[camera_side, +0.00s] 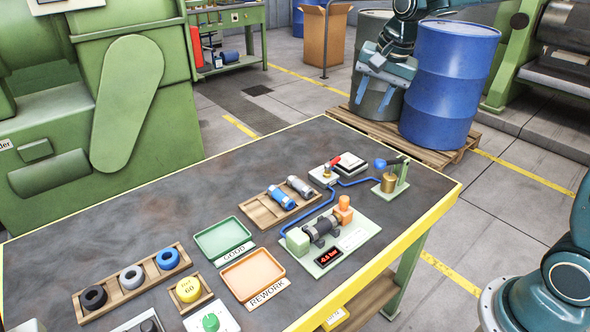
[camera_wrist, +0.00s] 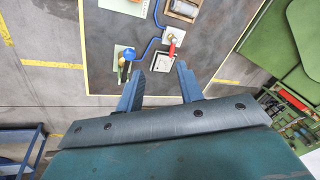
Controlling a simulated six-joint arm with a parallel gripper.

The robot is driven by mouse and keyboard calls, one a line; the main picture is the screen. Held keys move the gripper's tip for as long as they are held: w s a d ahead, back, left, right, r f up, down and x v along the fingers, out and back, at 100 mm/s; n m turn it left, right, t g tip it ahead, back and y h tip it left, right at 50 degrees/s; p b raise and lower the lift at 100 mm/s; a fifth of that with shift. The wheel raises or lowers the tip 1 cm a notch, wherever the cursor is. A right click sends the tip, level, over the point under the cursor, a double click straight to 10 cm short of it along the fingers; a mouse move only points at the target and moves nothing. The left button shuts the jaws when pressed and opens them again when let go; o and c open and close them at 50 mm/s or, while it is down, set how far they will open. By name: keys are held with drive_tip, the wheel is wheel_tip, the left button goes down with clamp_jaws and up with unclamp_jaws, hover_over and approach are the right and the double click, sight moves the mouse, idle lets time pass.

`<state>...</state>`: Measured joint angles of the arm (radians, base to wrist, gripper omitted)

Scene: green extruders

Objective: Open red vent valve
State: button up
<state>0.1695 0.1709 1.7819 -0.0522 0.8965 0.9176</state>
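The red vent valve handle (camera_side: 335,160) sits on a small white block (camera_side: 322,176) with a brass fitting, near the back right of the table. In the wrist view the red handle (camera_wrist: 172,49) points from its white block toward my gripper. The handle lies in line with the gap, well beyond the fingertips and not touched.
A white-and-black box (camera_side: 351,167) stands close beside the valve. A brass pump with a blue knob (camera_side: 380,163) stands to its right, joined by blue tubing. A test fixture (camera_side: 322,230), a wooden tray (camera_side: 262,212) and a blue drum (camera_side: 450,85) are around. The table's left back is clear.

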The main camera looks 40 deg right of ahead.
drive_tip(key=m+g, duration=0.1)
drive_tip(key=m, duration=0.3)
hover_over(335, 159)
drive_tip(key=s, duration=0.3)
drive_tip(key=s+x, duration=0.2)
drive_tip(key=x, duration=0.9)
drive_tip(key=shift+s+d+f+y, duration=0.2)
drive_tip(key=shift+d+f+y, duration=0.05)
drive_tip(key=shift+f+y, duration=0.05)
drive_tip(key=shift+f, duration=0.1)
drive_tip(key=x, duration=1.3)
drive_tip(key=shift+f, duration=0.35)
drive_tip(key=shift+c, duration=0.5)
